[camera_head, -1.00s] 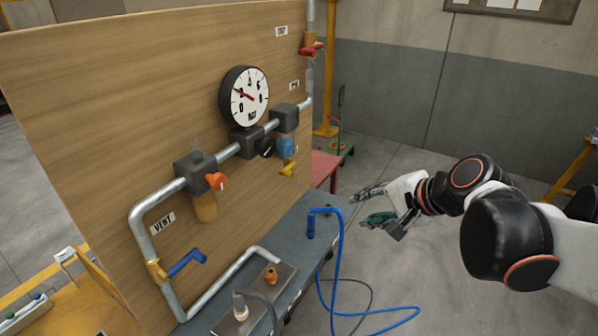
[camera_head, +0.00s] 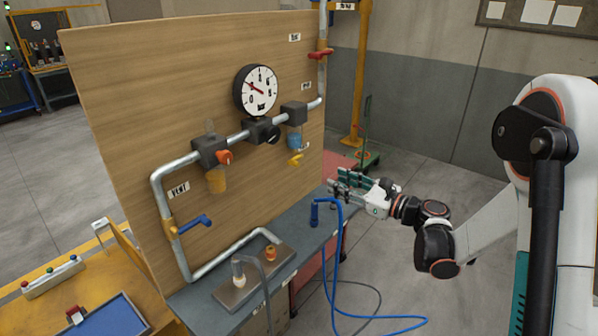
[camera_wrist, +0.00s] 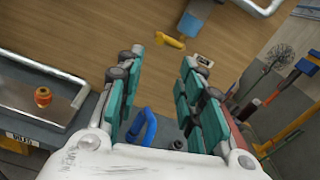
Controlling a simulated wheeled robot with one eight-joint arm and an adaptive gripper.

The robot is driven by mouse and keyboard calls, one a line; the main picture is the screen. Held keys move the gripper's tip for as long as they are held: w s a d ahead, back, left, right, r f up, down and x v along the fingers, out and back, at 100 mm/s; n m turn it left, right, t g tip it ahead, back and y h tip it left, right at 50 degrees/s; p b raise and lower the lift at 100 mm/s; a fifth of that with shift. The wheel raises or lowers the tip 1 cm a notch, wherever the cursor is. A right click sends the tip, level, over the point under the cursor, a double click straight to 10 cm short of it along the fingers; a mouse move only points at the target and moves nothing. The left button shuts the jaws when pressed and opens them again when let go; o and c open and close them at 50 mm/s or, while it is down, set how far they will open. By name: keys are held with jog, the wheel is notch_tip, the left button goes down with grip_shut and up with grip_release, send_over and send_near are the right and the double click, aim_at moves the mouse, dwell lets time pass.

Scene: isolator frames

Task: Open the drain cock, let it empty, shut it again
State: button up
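The drain cock, a small yellow lever (camera_head: 296,159), sits under the blue bowl (camera_head: 294,138) on the pipe run of the wooden board. In the wrist view the yellow lever (camera_wrist: 170,40) shows ahead, past my fingertips and between their lines, below the blue bowl (camera_wrist: 190,24). My gripper (camera_head: 338,182) is to the right of the cock and apart from it, above the right end of the grey bench. In the wrist view my gripper (camera_wrist: 160,70) is open, with nothing between its green-padded fingers. I cannot tell whether liquid is in the bowl.
A gauge (camera_head: 256,90), an orange knob (camera_head: 224,157) and an amber bowl (camera_head: 217,181) are on the board. A blue vent lever (camera_head: 196,223) and a red lever (camera_head: 320,54) sit on the pipes. A blue hose (camera_head: 336,260) rises from the bench near my gripper.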

aim_at(296, 160)
jog(key=b+x, duration=0.2)
jog(key=x, duration=1.1)
jog(key=shift+w+a+b, duration=0.25)
jog(key=shift+a+b, duration=0.1)
grip_shut()
